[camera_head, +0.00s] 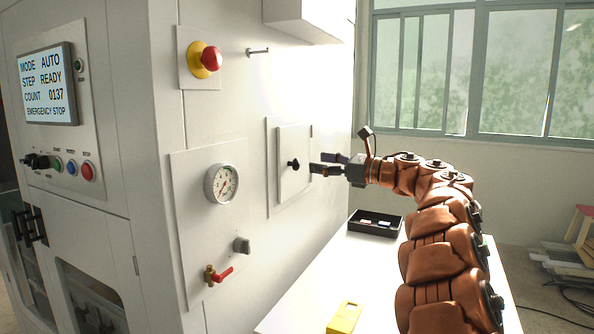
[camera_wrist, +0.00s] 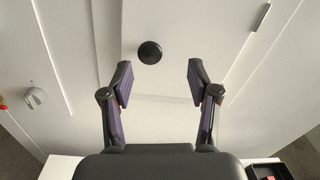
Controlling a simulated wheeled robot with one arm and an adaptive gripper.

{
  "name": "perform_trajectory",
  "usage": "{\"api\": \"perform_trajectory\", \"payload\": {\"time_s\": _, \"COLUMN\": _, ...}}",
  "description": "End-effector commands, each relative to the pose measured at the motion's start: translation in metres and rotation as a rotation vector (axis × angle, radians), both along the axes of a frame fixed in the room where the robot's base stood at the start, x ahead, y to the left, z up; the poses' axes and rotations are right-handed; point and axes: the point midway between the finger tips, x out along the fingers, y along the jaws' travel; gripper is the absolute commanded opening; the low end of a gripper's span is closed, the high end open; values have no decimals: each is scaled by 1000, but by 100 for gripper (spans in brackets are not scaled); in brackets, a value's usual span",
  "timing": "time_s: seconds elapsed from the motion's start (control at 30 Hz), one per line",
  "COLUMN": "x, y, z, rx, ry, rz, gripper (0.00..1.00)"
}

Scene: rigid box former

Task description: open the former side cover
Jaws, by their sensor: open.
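The side cover (camera_head: 293,183) is a white rectangular panel on the machine's side wall, lying flush in its frame. A round black knob (camera_head: 294,164) sticks out of it. My gripper (camera_head: 318,163) is open and empty, just to the right of the knob in the head view. In the wrist view, my open fingers (camera_wrist: 159,82) point at the cover (camera_wrist: 175,25), and the knob (camera_wrist: 150,52) shows beyond the fingertips, nearer the left finger. The knob appears apart from both fingers. A hinge (camera_wrist: 262,17) shows at the upper right in the wrist view.
A pressure gauge (camera_head: 221,184), a red valve handle (camera_head: 221,275) and a red emergency button (camera_head: 210,58) are on the wall to the left. Below the arm, a white table (camera_head: 320,285) bears a black tray (camera_head: 392,232) and a yellow block (camera_head: 344,318).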

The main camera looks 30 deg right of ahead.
Motion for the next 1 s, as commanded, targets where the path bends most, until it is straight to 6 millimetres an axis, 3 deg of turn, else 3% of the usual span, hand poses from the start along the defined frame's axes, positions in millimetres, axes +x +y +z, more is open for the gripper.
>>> {"api": "perform_trajectory", "payload": {"time_s": 0.1, "x": -7, "y": 2, "z": -12, "rx": -38, "ry": 5, "rz": 41, "gripper": 60}}
{"api": "perform_trajectory", "payload": {"time_s": 0.27, "x": -4, "y": 7, "z": -14, "rx": -47, "ry": 7, "rz": 53, "gripper": 60}}
{"api": "perform_trajectory", "payload": {"time_s": 0.8, "x": 53, "y": 40, "z": -11, "rx": -45, "ry": 4, "rz": 51, "gripper": 60}}
{"api": "perform_trajectory", "payload": {"time_s": 1.0, "x": 59, "y": 43, "z": -13, "rx": -44, "ry": 5, "rz": 49, "gripper": 60}}
